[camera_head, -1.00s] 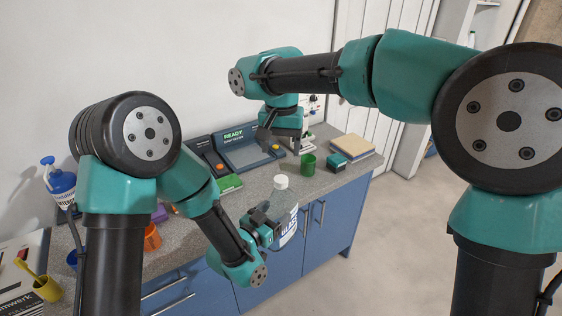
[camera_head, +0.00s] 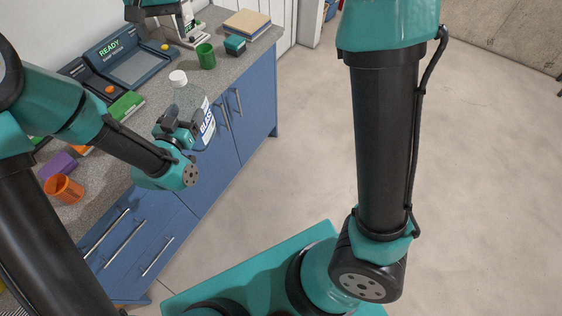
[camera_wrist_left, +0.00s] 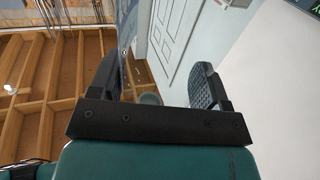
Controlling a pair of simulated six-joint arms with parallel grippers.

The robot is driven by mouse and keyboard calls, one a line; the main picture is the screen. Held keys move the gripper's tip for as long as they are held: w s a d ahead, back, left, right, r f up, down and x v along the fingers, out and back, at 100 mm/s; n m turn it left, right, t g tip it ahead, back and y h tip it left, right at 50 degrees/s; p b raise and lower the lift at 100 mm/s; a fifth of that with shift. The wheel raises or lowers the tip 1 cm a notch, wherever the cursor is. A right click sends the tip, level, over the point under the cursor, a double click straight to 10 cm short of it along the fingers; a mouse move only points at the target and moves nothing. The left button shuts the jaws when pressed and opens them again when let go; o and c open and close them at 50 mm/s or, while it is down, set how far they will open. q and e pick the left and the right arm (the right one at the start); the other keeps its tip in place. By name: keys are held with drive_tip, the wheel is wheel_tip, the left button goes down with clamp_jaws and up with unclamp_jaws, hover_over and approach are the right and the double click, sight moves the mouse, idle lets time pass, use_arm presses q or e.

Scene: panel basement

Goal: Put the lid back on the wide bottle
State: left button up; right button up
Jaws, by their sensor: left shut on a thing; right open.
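My left gripper (camera_head: 180,124) is shut on the bottle's body, below the top. In the left wrist view, its two dark fingers (camera_wrist_left: 157,85) stand apart, and the see-through bottle is hard to make out. My right gripper (camera_head: 150,9) is open at the top edge of the head view, behind the bottle and partly cut off. I see no separate lid.
A READY panel device (camera_head: 140,62) is at the back. An orange cup (camera_head: 64,188) is at the left. The floor at right is clear.

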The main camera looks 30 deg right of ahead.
drive_tip(key=d+f+t+y, duration=0.1)
drive_tip(key=d+f, duration=0.3)
drive_tip(key=f, duration=0.6)
drive_tip(key=d+f+y, duration=0.1)
drive_tip(key=d+f, duration=0.3)
drive_tip(key=f, duration=0.5)
drive_tip(key=d+f+t+y, duration=0.1)
drive_tip(key=d+f, duration=0.4)
drive_tip(key=f, duration=0.5)
drive_tip(key=s+d+f, duration=0.3)
drive_tip(key=s+f, duration=0.7)
drive_tip(key=f, duration=0.1)
drive_tip(key=s+d+f+g, duration=0.1)
drive_tip(key=s+d+f, duration=0.2)
drive_tip(key=s+f, duration=0.7)
drive_tip(key=shift+s+d+f+n, duration=0.2)
drive_tip(key=shift+s+f+n, duration=0.1)
drive_tip(key=shift+s+f, duration=0.15)
use_arm(q)
clamp_jaws()
